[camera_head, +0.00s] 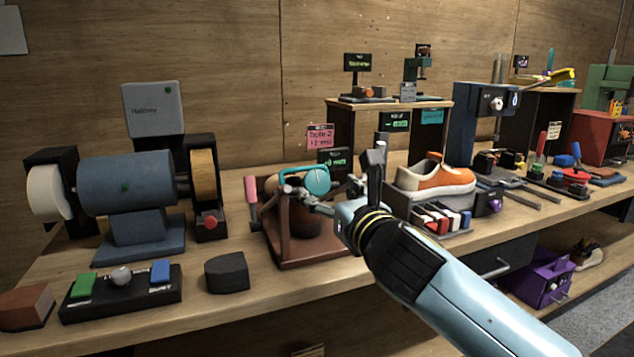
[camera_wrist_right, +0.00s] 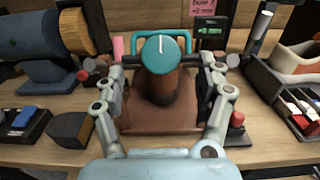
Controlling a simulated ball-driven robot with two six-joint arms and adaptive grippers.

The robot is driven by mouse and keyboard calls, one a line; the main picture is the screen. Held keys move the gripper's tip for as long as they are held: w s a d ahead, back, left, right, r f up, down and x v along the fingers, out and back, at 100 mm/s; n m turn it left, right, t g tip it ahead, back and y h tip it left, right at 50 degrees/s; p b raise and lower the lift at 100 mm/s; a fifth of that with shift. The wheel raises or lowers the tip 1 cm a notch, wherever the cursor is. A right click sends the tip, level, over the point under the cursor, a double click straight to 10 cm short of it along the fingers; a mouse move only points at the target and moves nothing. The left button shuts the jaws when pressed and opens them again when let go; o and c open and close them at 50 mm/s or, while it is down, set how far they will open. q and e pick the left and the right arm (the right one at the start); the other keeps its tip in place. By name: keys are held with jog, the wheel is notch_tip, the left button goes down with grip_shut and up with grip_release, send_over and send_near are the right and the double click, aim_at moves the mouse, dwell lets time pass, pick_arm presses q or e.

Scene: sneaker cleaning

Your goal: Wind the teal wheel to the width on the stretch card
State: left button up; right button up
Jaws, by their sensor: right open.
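The teal wheel (camera_head: 317,180) sits on top of a dark brown post on a red-brown stand (camera_head: 290,250), with a pale mark on its face. It also shows in the right wrist view (camera_wrist_right: 160,55). A pink card (camera_head: 321,137) stands behind it; its small writing is hard to read. A dark display with green digits (camera_head: 333,160) is just below the card. My right gripper (camera_head: 326,193) is open, its fingers on either side of the wheel in the wrist view (camera_wrist_right: 162,64); I cannot tell whether they touch it. My left gripper is not in view.
A blue grinder (camera_head: 125,185) and a button panel (camera_head: 120,295) stand to the left. An orange-white sneaker (camera_head: 437,178) and a rack of colored blocks (camera_head: 440,218) are close on the right. A dark block (camera_head: 227,272) lies in front on the left.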

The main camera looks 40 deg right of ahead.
aim_at(318, 182)
jog(key=x, duration=0.5)
jog(key=shift+w, duration=0.4)
jog(key=shift+d, duration=0.1)
jog(key=c, duration=1.1)
